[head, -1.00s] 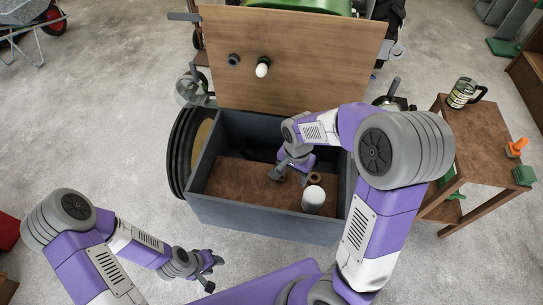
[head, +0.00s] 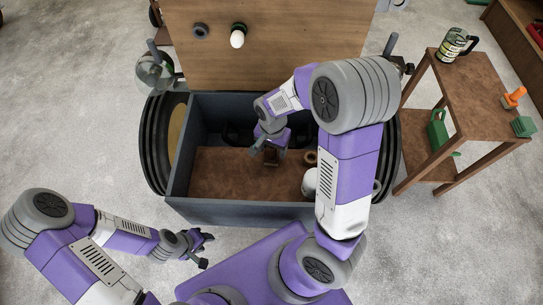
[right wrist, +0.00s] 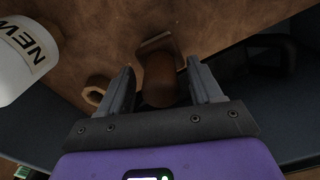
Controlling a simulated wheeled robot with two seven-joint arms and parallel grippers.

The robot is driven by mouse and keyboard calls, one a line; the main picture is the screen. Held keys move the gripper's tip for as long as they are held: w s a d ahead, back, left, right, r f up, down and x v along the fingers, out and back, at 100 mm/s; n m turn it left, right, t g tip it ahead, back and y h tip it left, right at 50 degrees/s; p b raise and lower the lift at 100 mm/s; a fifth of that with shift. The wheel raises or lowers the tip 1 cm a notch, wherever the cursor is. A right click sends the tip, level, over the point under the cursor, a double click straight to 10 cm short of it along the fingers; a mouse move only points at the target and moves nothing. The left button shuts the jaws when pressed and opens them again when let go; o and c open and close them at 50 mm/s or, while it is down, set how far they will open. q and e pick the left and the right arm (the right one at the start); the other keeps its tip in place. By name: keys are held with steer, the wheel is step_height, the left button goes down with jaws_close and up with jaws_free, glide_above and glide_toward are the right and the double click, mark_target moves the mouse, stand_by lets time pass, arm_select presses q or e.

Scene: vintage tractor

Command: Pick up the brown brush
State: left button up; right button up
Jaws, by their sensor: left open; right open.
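The brown brush (right wrist: 159,82) lies on the brown floor of the grey box, between the two fingers of my right gripper (right wrist: 160,70) in the right wrist view. The fingers are open and stand apart on either side of it. In the head view the right gripper (head: 266,153) reaches down into the box and mostly hides the brush (head: 271,160). My left gripper (head: 205,249) is open and empty, outside the box at the front left.
The box (head: 240,213) has its wooden lid (head: 290,50) raised behind. A brown ring (right wrist: 97,92) and a white container (right wrist: 25,60) stand beside the right gripper. A wooden side table (head: 480,90) with a mug (head: 453,45) stands right.

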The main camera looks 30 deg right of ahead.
steer(key=shift+f, duration=0.3)
steer(key=shift+r, duration=0.1)
steer(key=c, duration=1.1)
steer(key=shift+w, duration=0.1)
steer(key=shift+c, duration=0.2)
step_height(320, 180, up, 10)
steer(key=p, duration=0.3)
steer(key=shift+p, duration=0.35)
